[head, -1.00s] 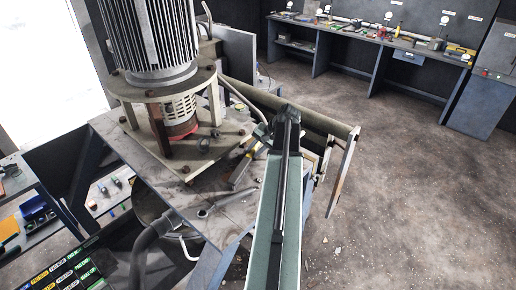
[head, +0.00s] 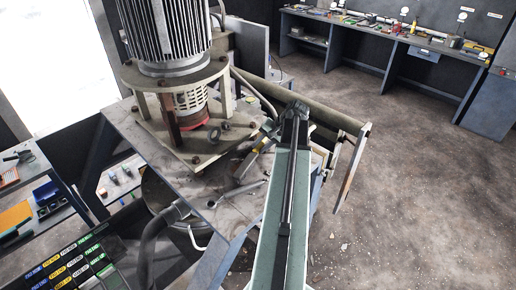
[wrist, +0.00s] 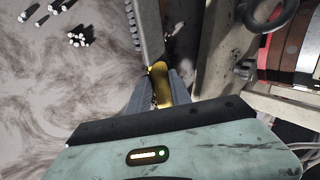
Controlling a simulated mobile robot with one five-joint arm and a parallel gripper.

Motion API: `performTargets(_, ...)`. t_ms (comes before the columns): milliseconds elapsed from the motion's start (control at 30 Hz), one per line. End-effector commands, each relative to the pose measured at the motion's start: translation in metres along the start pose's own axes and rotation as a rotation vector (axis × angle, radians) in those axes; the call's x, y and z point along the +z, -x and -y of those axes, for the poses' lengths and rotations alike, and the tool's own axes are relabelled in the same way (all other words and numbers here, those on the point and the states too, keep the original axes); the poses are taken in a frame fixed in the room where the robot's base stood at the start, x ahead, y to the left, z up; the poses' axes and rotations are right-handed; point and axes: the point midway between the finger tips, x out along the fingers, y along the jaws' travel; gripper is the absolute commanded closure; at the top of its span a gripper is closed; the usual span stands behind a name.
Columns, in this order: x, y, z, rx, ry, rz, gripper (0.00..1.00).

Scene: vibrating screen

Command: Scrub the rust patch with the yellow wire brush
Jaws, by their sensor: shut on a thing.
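My gripper (wrist: 160,90) is shut on the yellow wire brush (wrist: 158,72) in the wrist view. Its yellow handle shows between the two grey fingers. A long grey bar lies just beyond the handle, and I cannot tell whether it is part of the brush. In the head view, a small bit of yellow (head: 264,145) shows by the end of my arm, at the right edge of the machine's steel plate (head: 160,150). The arm hides much of that spot. I cannot make out the rust patch clearly in either view.
A large finned motor (head: 170,35) stands on the plate. A wrench (head: 237,193) lies near the plate's front edge. A shelf with a blue box (head: 48,197) is at the left. A long workbench (head: 400,42) with tools stands at the back. The floor at the right is mostly clear.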

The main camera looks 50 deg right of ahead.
Motion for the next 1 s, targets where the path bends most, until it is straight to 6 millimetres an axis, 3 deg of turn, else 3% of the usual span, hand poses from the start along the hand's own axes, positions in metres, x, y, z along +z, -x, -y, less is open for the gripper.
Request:
performTargets(200, -0.024, 0.006, -0.007, 0.003, 0.000, -0.002, 1.00)
performTargets(433, -0.027, 0.007, -0.009, 0.002, 0.000, -0.002, 1.00)
performTargets(800, -0.064, 0.015, -0.020, 0.000, -0.001, -0.002, 1.00)
performTargets(1000, -0.067, 0.017, -0.022, 0.000, 0.000, -0.002, 1.00)
